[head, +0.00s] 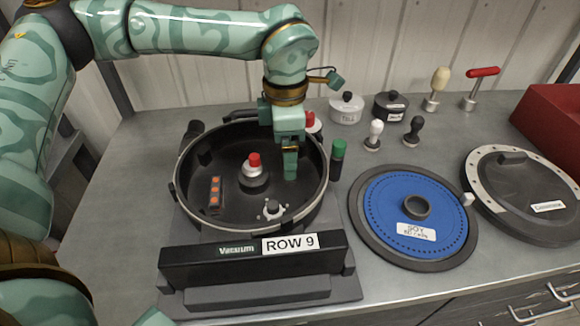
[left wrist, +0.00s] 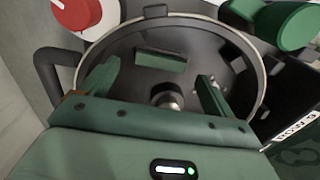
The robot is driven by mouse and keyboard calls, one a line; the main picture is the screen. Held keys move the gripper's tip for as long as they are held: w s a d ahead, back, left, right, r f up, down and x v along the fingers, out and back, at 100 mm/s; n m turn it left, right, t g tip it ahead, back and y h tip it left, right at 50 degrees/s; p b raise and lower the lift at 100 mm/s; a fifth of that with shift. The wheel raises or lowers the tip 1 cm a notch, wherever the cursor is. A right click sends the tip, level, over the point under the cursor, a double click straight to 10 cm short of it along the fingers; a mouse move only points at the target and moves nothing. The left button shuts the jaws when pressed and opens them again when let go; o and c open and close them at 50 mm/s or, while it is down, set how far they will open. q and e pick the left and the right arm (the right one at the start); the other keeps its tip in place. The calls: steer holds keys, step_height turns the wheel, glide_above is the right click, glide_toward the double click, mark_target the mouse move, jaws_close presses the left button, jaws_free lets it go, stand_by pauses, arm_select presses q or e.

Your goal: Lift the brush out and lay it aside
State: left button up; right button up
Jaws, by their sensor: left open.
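The open black round meter housing (head: 184,200) stands on the bench. My left gripper (head: 290,172) points down inside it, near the right wall. In the left wrist view my left gripper (left wrist: 157,72) has its fingers spread apart. A dark greenish bar (left wrist: 160,61), possibly the brush, lies beyond and between the fingertips, near the housing wall; contact cannot be told. In the head view the gripper covers that spot. A black block with orange dots (head: 215,191) is at the housing's left. A red-topped knob (head: 254,160) stands at its middle. My right gripper is not in view.
A green-capped bottle (head: 338,158) stands close beside the housing's right rim. Right of it lie a blue seed disc (head: 385,225) and a dark round cover (head: 520,208). Small pots and handled tools stand behind. The ROW 9 bar (head: 210,262) is in front.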

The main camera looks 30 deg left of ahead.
arm_select(q)
step_height(320, 180, down, 3)
steer(key=shift+w+r+b, duration=0.1)
steer(key=shift+b, duration=0.2)
steer(key=c, duration=1.1)
steer(key=shift+o, duration=0.2)
steer(key=shift+r, duration=0.1)
step_height(320, 180, up, 4)
steer(key=shift+d+f+p, duration=0.1)
steer(key=shift+d+p, duration=0.05)
steer(key=shift+p, duration=0.65)
steer(key=s+d+r+p, duration=0.3)
steer(key=s+d+r, duration=0.5)
steer(key=d, duration=0.3)
steer(key=shift+d+r, duration=0.2)
steer(key=shift+r, duration=0.35)
steer(key=shift+r+p, duration=0.1)
steer(key=shift+p, duration=0.2)
